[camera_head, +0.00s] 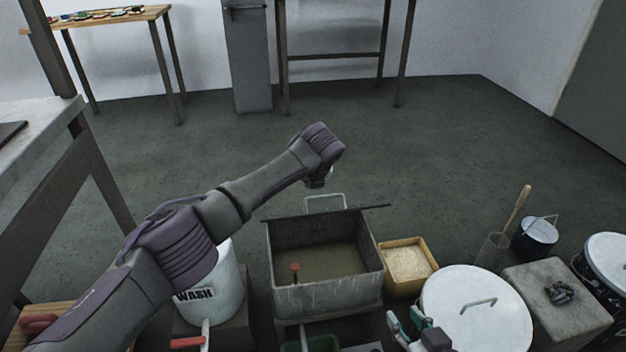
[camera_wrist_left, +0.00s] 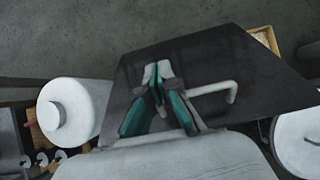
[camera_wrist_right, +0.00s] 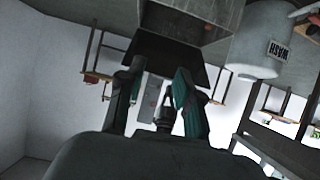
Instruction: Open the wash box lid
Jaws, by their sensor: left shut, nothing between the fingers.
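The grey metal wash box (camera_head: 327,298) stands in the middle of the head view, its top uncovered and murky liquid inside. Its dark lid (camera_head: 287,216) shows nearly edge-on at the back rim, raised, with a pale handle (camera_head: 325,198) on its far side. In the left wrist view the lid (camera_wrist_left: 265,85) fills the middle, with the handle (camera_wrist_left: 215,91) right beside my left gripper (camera_wrist_left: 158,68). That gripper is shut and empty; in the head view my wrist mostly hides it. My right gripper (camera_wrist_right: 153,75) is open and empty, low by the round white lid in the head view.
A white bucket marked WASH (camera_head: 227,290) stands left of the box. A yellow tray (camera_head: 432,250) stands close on the right, then a drum with a white lid (camera_head: 475,320) and a stone block (camera_head: 530,285). The floor behind the box is clear.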

